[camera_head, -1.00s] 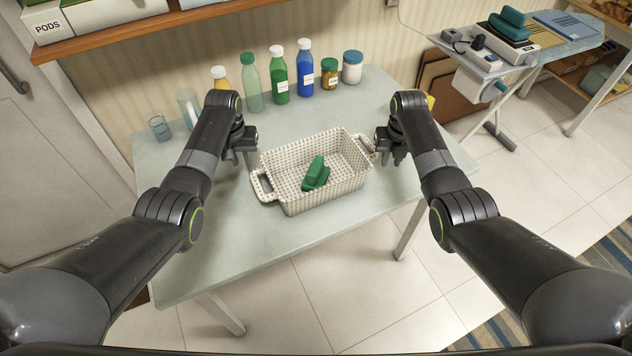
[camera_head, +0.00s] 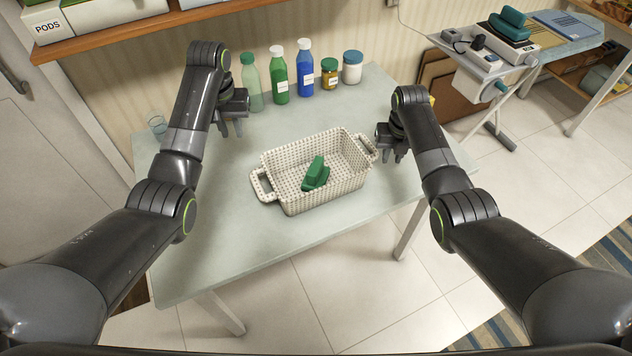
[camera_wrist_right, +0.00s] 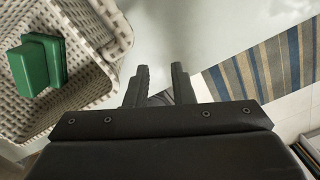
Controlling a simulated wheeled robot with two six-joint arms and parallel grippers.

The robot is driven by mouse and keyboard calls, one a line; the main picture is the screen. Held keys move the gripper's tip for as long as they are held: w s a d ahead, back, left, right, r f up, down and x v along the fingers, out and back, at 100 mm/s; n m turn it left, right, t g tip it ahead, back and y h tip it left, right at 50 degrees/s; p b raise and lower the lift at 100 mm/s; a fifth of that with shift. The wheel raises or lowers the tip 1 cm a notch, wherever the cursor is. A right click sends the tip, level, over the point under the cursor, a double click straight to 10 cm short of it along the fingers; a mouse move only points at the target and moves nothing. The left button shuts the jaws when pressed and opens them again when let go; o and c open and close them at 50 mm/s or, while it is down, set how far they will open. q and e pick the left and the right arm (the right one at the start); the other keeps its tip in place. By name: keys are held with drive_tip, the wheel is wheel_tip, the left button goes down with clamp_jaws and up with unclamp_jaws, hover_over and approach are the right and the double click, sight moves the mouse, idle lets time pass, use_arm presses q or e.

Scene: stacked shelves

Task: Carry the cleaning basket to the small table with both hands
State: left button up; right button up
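The white woven cleaning basket (camera_head: 318,200) sits on the pale table (camera_head: 225,240), with a handle at each end. My right gripper (camera_head: 395,152) is beside the basket's right handle. In the right wrist view its two fingers (camera_wrist_right: 158,88) are apart with nothing between them. The handle is left of them.
Several bottles and jars (camera_head: 305,70) stand along the table's back edge. A glass (camera_head: 157,127) stands at the left. A wooden shelf (camera_head: 130,36) hangs above. Floor is clear between.

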wheel_tip(320, 180, up, 10)
drive_tip(key=shift+s+r, duration=0.25)
drive_tip(key=shift+s, duration=0.15)
drive_tip(key=shift+f, duration=0.1)
idle(0.3)
